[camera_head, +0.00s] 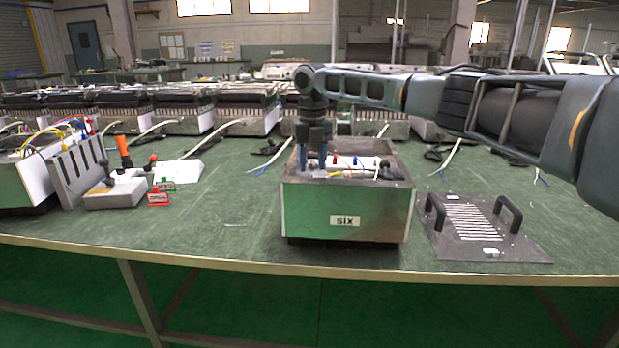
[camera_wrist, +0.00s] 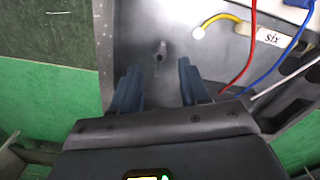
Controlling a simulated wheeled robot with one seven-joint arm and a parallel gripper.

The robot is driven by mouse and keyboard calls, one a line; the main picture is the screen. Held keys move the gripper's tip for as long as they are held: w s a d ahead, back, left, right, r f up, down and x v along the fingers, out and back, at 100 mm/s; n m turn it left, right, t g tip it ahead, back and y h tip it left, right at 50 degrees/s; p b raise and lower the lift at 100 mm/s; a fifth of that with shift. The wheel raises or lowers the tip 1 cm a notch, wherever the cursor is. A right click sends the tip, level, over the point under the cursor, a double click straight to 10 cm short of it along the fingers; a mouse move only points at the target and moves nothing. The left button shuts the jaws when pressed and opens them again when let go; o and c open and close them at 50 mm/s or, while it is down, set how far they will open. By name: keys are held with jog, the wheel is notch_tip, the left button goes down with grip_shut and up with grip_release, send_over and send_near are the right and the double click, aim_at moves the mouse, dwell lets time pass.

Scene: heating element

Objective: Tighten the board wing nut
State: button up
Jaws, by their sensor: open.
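The open metal box labelled SIX (camera_head: 345,240) stands on the green bench. My gripper (camera_head: 313,162) points down into the left part of the box. In the wrist view my gripper (camera_wrist: 158,72) has its two blue-grey fingers spread apart with nothing between them. A small grey upright fitting (camera_wrist: 160,50), which looks like the board wing nut or its stud, stands on the grey surface just beyond the fingertips, roughly centred between them. No finger visibly touches it. Its wings are too small to make out. In the head view the gripper and box wall hide it.
A dark cover with two handles (camera_head: 480,228) lies right of the box. A grey switch box (camera_head: 115,190) and similar units stand left and behind.

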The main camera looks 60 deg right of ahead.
jog(key=shift+f+b, duration=0.3)
jog(key=shift+f, duration=1.65)
jog(key=shift+c, duration=0.3)
grip_shut()
